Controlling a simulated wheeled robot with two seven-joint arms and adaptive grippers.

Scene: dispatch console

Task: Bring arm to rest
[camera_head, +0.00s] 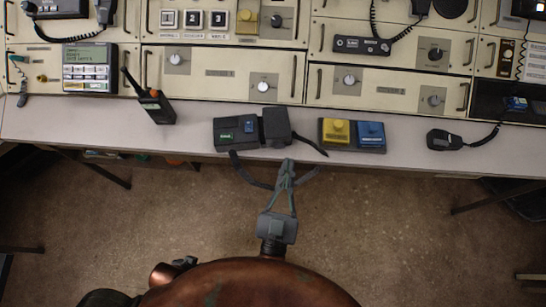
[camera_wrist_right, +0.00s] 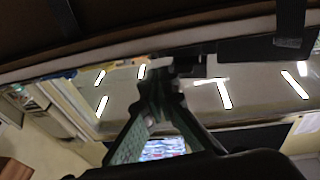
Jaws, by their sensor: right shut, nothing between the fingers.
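My right gripper (camera_head: 286,172) is in the lower middle of the head view, in front of the desk's front edge. Its fingers are together with nothing between them, and the fingertips are close to the dark straps that hang from the device on the desk. In the right wrist view the green-grey fingers (camera_wrist_right: 158,88) meet in the middle of the picture. My left gripper does not show in either view.
A dark two-part device (camera_head: 236,131) lies on the grey desk (camera_head: 75,125). A yellow-and-blue button box (camera_head: 352,134), a radio (camera_head: 155,105) and a hand microphone (camera_head: 444,140) are beside it. Console panels (camera_head: 205,75) stand behind. Open floor (camera_head: 390,230) lies in front.

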